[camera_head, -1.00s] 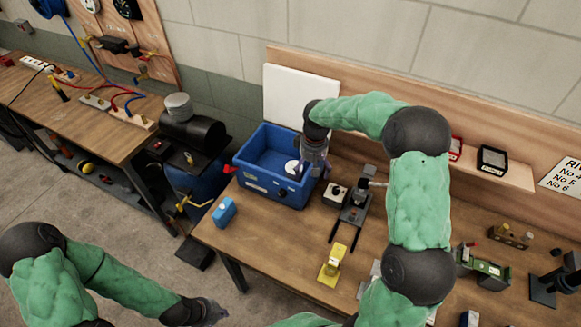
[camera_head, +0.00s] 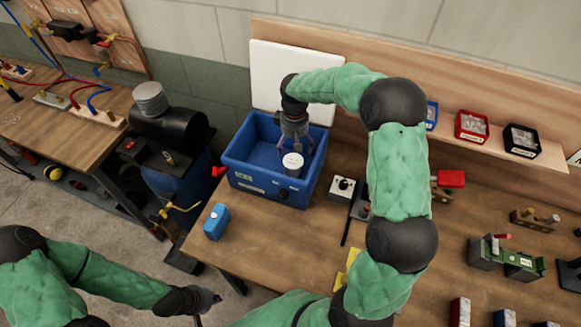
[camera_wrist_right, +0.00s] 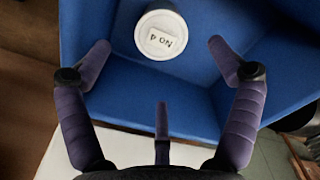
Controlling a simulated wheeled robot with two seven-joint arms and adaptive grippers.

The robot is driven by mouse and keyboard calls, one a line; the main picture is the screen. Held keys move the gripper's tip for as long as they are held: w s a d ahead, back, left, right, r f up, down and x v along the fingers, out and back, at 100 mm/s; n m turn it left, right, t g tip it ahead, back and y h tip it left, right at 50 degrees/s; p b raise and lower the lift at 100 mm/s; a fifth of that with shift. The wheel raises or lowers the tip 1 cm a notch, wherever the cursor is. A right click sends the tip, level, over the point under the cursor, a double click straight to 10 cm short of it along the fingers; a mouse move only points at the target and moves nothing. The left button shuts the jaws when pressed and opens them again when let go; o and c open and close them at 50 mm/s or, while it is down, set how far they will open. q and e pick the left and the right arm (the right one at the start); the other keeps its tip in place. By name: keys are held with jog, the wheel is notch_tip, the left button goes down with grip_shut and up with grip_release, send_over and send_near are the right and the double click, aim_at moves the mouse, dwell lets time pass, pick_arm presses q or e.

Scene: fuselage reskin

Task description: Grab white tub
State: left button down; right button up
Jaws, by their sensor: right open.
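The white tub (camera_head: 293,164) stands upright inside the blue bin (camera_head: 238,176), near its front right wall. In the right wrist view the tub (camera_wrist_right: 161,35) shows its lid, marked "NO 4", just beyond the fingers. My right gripper (camera_head: 297,142) reaches into the bin from above, behind the tub. It is open and empty, its fingers (camera_wrist_right: 160,75) spread, with the tub ahead of them and no visible contact. My left gripper (camera_head: 214,298) is low at the left, off the table; its finger state is too small to tell.
A small grey box with a black knob (camera_head: 343,187) is right of the bin. A white panel (camera_head: 294,75) leans behind it. Red and black trays (camera_head: 472,126) sit on the shelf.

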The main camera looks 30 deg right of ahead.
aim_at(293, 160)
jog(key=shift+w+f, duration=0.2)
jog(key=shift+f, duration=0.4)
notch_tip(293, 160, down, 10)
jog(key=shift+f+b, duration=0.15)
jog(key=shift+b, duration=0.5)
jog(key=shift+c, duration=0.3)
jog(key=c, duration=1.3)
